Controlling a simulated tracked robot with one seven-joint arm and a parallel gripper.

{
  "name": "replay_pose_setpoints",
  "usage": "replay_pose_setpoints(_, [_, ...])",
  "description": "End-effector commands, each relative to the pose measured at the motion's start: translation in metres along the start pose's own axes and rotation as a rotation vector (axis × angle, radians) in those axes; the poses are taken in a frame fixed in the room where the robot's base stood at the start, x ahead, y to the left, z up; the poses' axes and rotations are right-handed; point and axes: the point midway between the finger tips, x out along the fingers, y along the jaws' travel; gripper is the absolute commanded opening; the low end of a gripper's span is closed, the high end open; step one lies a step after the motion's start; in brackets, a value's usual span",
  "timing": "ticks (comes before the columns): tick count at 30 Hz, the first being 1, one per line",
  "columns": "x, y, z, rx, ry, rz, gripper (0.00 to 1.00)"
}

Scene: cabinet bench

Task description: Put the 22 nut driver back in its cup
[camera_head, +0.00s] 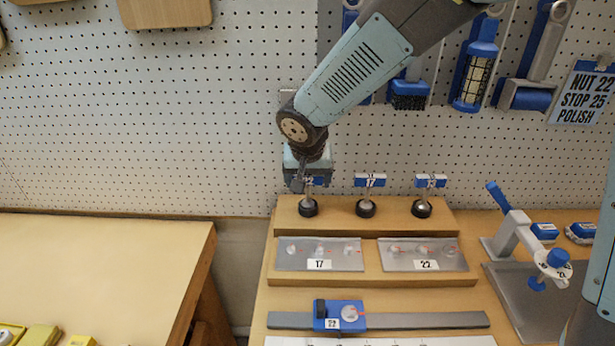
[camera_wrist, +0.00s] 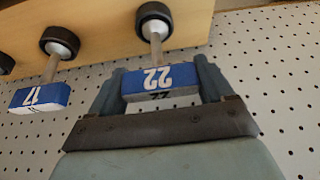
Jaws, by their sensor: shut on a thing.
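My gripper (camera_head: 308,180) is over the left end of the wooden rack. In the wrist view my gripper (camera_wrist: 160,78) is shut on the blue and white handle of the 22 nut driver (camera_wrist: 150,84), one finger at each side. The driver is upright, and its shaft runs down to the dark round cup (camera_wrist: 152,17) at the left end of the rack, also seen in the head view (camera_head: 308,208). The shaft end is at the cup's mouth; I cannot tell how deep it sits. The arm partly hides the handle in the head view.
The 17 driver (camera_head: 370,182) and a third driver (camera_head: 430,182) stand upright in cups to the right. Plates marked 17 (camera_head: 320,254) and 22 (camera_head: 427,254) lie in front. A blue slider (camera_head: 340,315) is on a grey rail. The pegboard (camera_head: 150,120) is close behind.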

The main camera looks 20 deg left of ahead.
Motion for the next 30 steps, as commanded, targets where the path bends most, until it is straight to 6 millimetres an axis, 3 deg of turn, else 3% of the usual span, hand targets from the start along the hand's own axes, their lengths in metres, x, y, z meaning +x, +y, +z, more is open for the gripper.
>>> replay_pose_setpoints(8, [0.000,0.000,0.000,0.000,0.001,-0.001,0.33])
replay_pose_setpoints(9, [0.000,0.000,0.000,0.000,0.001,-0.001,0.85])
replay_pose_setpoints(14, [0.000,0.000,0.000,0.000,0.001,-0.001,1.00])
replay_pose_setpoints(23, [-0.003,0.000,0.000,0.000,0.001,-0.001,1.00])
replay_pose_setpoints(30, [-0.033,0.000,-0.001,0.003,0.003,-0.003,1.00])
